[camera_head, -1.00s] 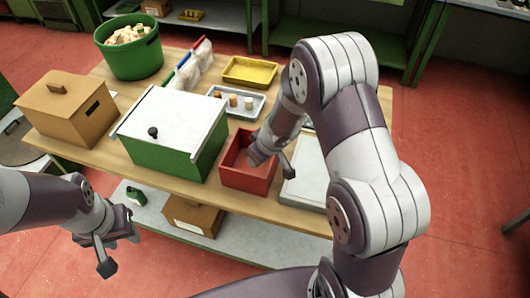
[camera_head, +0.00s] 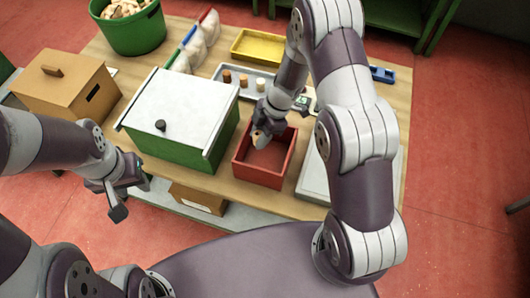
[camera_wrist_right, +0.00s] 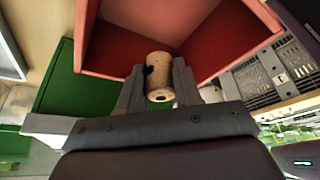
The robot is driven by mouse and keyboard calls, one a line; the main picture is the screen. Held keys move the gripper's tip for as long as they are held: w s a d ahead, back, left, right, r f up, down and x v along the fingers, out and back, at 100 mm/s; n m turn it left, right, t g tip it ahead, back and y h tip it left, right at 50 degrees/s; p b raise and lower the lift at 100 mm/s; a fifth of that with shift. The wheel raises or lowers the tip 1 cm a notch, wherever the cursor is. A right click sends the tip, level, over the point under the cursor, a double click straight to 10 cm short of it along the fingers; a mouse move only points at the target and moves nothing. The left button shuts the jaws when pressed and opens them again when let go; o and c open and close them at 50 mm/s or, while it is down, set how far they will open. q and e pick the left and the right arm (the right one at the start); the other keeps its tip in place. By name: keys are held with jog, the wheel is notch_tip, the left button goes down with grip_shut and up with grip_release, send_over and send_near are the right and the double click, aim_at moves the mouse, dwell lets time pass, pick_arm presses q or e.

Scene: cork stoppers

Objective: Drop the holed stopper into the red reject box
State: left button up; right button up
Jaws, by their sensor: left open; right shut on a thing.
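The holed stopper (camera_wrist_right: 158,78) is a pale cork cylinder with a dark hole in its side and another dark spot on its end. My right gripper (camera_wrist_right: 157,85) is shut on it, with one finger on each side. In the head view my right gripper (camera_head: 262,132) is over the red reject box (camera_head: 262,179), near its back left part, and the stopper shows small at the fingertips. The box is open at the top and its visible floor is bare. My left gripper (camera_head: 130,192) is open and empty, in front of the table at the left.
A green box with a white lid (camera_head: 178,108) stands just left of the red box. A grey tray with several stoppers (camera_head: 243,78) and a yellow tray (camera_head: 258,46) lie behind. A pale board (camera_head: 314,180) lies to the right.

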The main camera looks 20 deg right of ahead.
jog(key=shift+s+f, duration=0.1)
jog(key=shift+f, duration=0.15)
jog(key=o, duration=1.1)
jog(key=b+v, duration=0.3)
jog(key=v, duration=0.9)
jog(key=shift+d+r, duration=0.1)
jog(key=shift+r, duration=0.25)
